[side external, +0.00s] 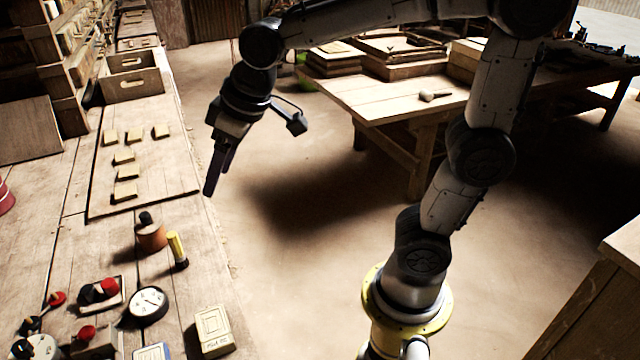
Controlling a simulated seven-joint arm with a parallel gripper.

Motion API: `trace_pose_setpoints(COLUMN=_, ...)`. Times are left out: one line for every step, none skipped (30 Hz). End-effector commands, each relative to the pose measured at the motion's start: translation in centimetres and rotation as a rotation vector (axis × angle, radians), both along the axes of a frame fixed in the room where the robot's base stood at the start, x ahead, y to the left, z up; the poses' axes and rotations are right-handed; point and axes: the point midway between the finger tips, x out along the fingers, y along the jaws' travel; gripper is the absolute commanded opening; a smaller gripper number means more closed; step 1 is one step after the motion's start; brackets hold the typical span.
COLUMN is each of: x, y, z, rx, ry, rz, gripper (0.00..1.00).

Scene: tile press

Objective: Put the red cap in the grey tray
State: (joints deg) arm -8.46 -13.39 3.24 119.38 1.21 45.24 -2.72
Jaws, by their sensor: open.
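My gripper (217,182) hangs at the upper middle with its dark fingers pointing down, open and empty. It is beyond the right edge of the bench, apart from everything on it. Small red round pieces lie at the lower left: one red piece (109,287) beside a black part on a small pale-edged base, another red piece (57,298) to its left, and a third red piece (86,332) nearer the camera. I cannot tell which is the red cap. No grey tray can be clearly made out.
The bench holds a board (150,185) with several tan tiles, a wooden crate (135,77), a copper-coloured pot (151,237), a yellow-black tool (177,250), a dial gauge (148,303) and a tan box (213,330). Another table (375,100) stands behind. Open floor lies between.

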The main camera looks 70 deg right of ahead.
Motion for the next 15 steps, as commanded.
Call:
trace_pose_setpoints(x=-2.6, y=-1.2, z=0.4, rx=0.002, ry=-0.013, rz=-0.028, gripper=0.67)
trace_pose_setpoints(x=-4.0, y=-1.7, z=0.4, rx=0.003, ry=-0.017, rz=-0.043, gripper=0.67)
trace_pose_setpoints(x=-5.8, y=-2.4, z=0.4, rx=0.003, ry=-0.022, rz=-0.063, gripper=0.67)
trace_pose_setpoints(x=-7.2, y=-2.9, z=0.2, rx=0.003, ry=-0.025, rz=-0.078, gripper=0.67)
trace_pose_setpoints(x=-8.4, y=-3.3, z=0.0, rx=0.004, ry=-0.029, rz=-0.093, gripper=0.67)
trace_pose_setpoints(x=-10.0, y=-3.7, z=-0.3, rx=0.004, ry=-0.032, rz=-0.110, gripper=0.67)
trace_pose_setpoints(x=-11.1, y=-4.0, z=-0.6, rx=0.004, ry=-0.035, rz=-0.122, gripper=0.67)
trace_pose_setpoints(x=-12.0, y=-4.3, z=-0.9, rx=0.004, ry=-0.037, rz=-0.132, gripper=0.67)
trace_pose_setpoints(x=-13.1, y=-4.6, z=-1.2, rx=0.004, ry=-0.041, rz=-0.145, gripper=0.67)
trace_pose_setpoints(x=-13.9, y=-4.7, z=-1.5, rx=0.004, ry=-0.042, rz=-0.154, gripper=0.67)
trace_pose_setpoints(x=-14.5, y=-4.9, z=-1.8, rx=0.004, ry=-0.043, rz=-0.161, gripper=0.67)
trace_pose_setpoints(x=-15.2, y=-5.0, z=-2.1, rx=0.004, ry=-0.044, rz=-0.169, gripper=0.67)
trace_pose_setpoints(x=-15.6, y=-5.1, z=-2.3, rx=0.004, ry=-0.045, rz=-0.174, gripper=0.67)
trace_pose_setpoints(x=-15.9, y=-5.1, z=-2.5, rx=0.005, ry=-0.045, rz=-0.178, gripper=0.67)
trace_pose_setpoints(x=-16.2, y=-5.2, z=-2.6, rx=0.005, ry=-0.046, rz=-0.182, gripper=0.67)
